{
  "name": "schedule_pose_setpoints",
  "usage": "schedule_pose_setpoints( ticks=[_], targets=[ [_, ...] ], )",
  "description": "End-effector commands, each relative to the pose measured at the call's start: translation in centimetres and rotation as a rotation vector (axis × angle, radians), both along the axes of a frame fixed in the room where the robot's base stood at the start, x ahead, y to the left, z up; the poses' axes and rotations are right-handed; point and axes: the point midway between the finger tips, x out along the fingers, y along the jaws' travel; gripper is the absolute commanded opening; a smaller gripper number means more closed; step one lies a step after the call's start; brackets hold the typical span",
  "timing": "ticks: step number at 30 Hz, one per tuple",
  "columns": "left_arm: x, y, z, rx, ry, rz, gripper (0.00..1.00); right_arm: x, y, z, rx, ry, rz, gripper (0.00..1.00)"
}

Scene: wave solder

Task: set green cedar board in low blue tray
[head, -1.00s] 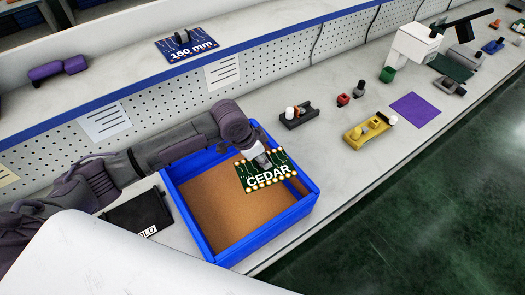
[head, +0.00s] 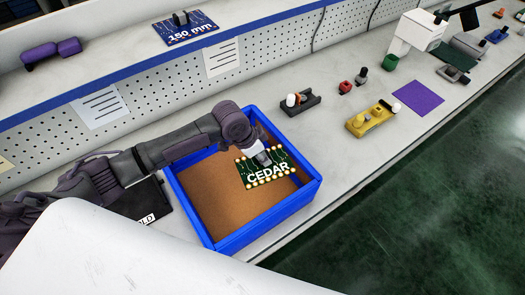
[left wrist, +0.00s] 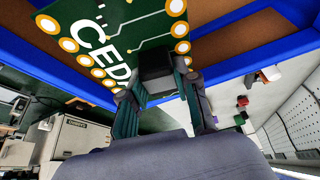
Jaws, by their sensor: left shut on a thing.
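The green board marked CEDAR (head: 268,174) has gold pads along its edges and a dark block on top. It is over the right part of the low blue tray (head: 259,234), inside its outline. My left gripper (head: 262,157) is above the board, shut on its dark block. In the left wrist view the fingers (left wrist: 157,80) close on the block, and the board (left wrist: 110,30) fills the top, with the tray's blue wall (left wrist: 75,75) and brown floor beyond. I cannot tell whether the board touches the tray floor. My right gripper is not in view.
A black flat item (head: 143,205) with a partly hidden label lies left of the tray. Right of it are a dark fixture (head: 299,103), a yellow fixture (head: 369,120) and a purple mat (head: 418,97). A blue 150 mm board (head: 186,28) is on the shelf. The bench's front strip is clear.

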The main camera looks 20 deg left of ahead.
Motion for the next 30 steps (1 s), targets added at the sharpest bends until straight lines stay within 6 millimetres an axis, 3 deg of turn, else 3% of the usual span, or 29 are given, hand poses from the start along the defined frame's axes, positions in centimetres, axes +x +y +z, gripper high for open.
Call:
schedule_pose_setpoints(
  ticks=[6, 30],
  targets=[
    [-0.1, 0.0, -3.1, 0.0, 0.002, 0.001, 0.0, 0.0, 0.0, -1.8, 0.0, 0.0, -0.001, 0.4],
    [0.0, 0.0, -12.3, -0.001, -0.001, 0.0, 0.0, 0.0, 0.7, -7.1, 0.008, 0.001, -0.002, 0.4]
  ],
)
